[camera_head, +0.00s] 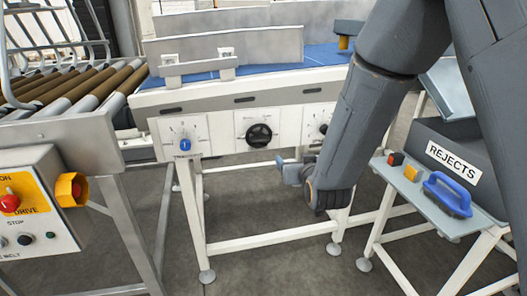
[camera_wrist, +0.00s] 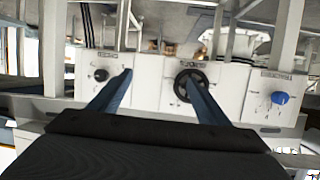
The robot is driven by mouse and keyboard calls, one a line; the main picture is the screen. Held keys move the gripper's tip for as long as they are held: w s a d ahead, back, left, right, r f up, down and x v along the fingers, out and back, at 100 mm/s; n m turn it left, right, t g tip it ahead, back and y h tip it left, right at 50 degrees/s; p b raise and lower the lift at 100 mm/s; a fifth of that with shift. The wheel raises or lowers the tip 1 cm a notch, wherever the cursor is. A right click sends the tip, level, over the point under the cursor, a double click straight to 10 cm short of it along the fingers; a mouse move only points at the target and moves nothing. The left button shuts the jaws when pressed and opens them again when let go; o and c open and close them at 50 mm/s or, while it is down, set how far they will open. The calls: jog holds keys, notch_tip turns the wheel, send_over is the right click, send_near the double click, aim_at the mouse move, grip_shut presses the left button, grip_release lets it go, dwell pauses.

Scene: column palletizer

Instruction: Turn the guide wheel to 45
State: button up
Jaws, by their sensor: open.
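The guide wheel appears to be the black handwheel (camera_head: 259,135) on the middle white panel of the conveyor's side. Its scale marks are too small to read. It also shows in the wrist view (camera_wrist: 190,87), right of centre, with my right fingertip overlapping it in the picture. My gripper (camera_head: 281,168) is below and to the right of the wheel in the head view, apart from it. In the wrist view my gripper (camera_wrist: 157,77) is open and empty, its two blue fingers spread toward the panels.
A blue knob (camera_head: 185,144) sits on the left panel. A drive box (camera_head: 35,205) with a red button stands at left. A rejects table (camera_head: 420,190) with a blue-handled brush (camera_head: 449,196) is at right.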

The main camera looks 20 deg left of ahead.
aim_at(260, 138)
jog(key=s+a+n+t+y+b, duration=0.1)
jog(key=a+t+y, duration=0.15)
jog(key=a, duration=0.55)
jog(key=x, duration=0.7)
jog(key=shift+w+a+r+y, duration=0.15)
jog(key=shift+a+r+y, duration=0.2)
jog(key=shift+a+r, duration=0.15)
jog(key=shift+d, duration=0.1)
jog(key=c, duration=1.1)
jog(key=shift+o, duration=0.2)
